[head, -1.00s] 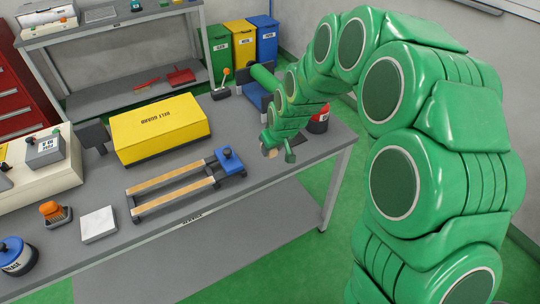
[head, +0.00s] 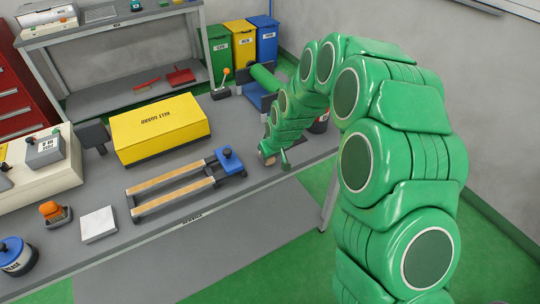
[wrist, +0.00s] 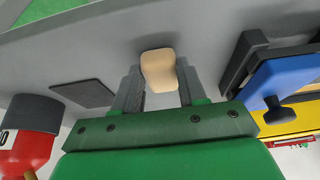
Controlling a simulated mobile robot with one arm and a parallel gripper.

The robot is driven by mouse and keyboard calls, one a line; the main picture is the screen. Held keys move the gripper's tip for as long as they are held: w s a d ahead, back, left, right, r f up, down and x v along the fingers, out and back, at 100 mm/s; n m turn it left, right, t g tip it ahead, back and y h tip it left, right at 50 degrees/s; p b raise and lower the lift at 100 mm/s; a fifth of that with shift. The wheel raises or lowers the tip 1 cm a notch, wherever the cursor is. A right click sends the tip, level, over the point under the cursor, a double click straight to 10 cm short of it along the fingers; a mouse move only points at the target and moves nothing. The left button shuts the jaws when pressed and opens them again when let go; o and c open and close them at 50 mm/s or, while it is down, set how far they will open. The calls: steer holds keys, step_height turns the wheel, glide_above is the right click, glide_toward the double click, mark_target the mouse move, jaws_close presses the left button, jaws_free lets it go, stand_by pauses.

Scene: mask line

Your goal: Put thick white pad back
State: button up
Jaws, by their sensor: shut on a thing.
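My gripper (wrist: 158,82) is shut on a small cream, rounded block (wrist: 159,68), which sits between its two grey fingers in the wrist view. In the head view my gripper (head: 270,157) is over the right part of the bench, to the right of the blue-ended rail frame, with a pale bit of the block showing at its tip. A white square pad (head: 98,224) lies flat near the bench's front edge at the left. I cannot tell whether the held block is itself a pad.
The wooden-railed frame with a blue block (head: 229,161) stands mid-bench, in front of the yellow belt guard (head: 160,130). A thin dark mat (wrist: 84,93) and a red can with a dark lid (wrist: 27,135) are near my gripper. An orange-topped item (head: 52,212) stands beside the white pad.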

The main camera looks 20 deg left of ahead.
steer(key=o, duration=1.2)
steer(key=shift+f, duration=0.1)
steer(key=v, duration=1.2)
steer(key=shift+r, duration=0.2)
